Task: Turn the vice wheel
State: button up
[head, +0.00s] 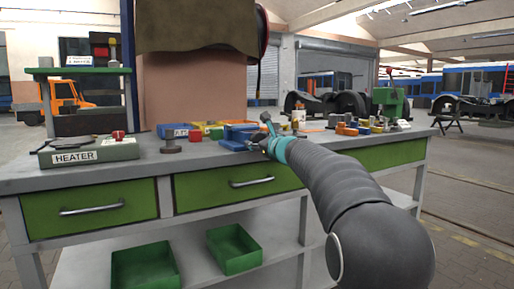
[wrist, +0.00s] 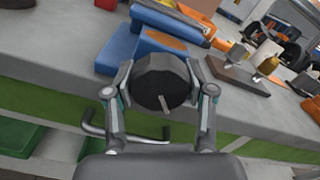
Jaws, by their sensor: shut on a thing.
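The blue vice (head: 238,134) stands at the front edge of the grey workbench (head: 205,155). In the wrist view, the vice (wrist: 122,48) lies just behind its dark, many-sided wheel (wrist: 160,78). A small pale bar or mark shows on the wheel's lower face. My gripper (wrist: 160,70) has one finger on each side of the wheel and is shut on it. In the head view my gripper (head: 266,145) is at the vice's right front, and the wheel is mostly hidden there by the gripper and arm.
A green drawer (head: 238,187) with a metal handle lies below the vice. A heater box (head: 88,151) stands at the left of the bench. To the right are a brown board (wrist: 236,77) with small fittings and several coloured parts. The floor at the right is largely free.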

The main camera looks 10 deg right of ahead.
jog(key=shift+n+b, duration=0.85)
jog(key=shift+n, duration=0.45)
jog(key=o, duration=1.2)
jog(key=v, duration=1.2)
jog(key=shift+n, duration=0.3)
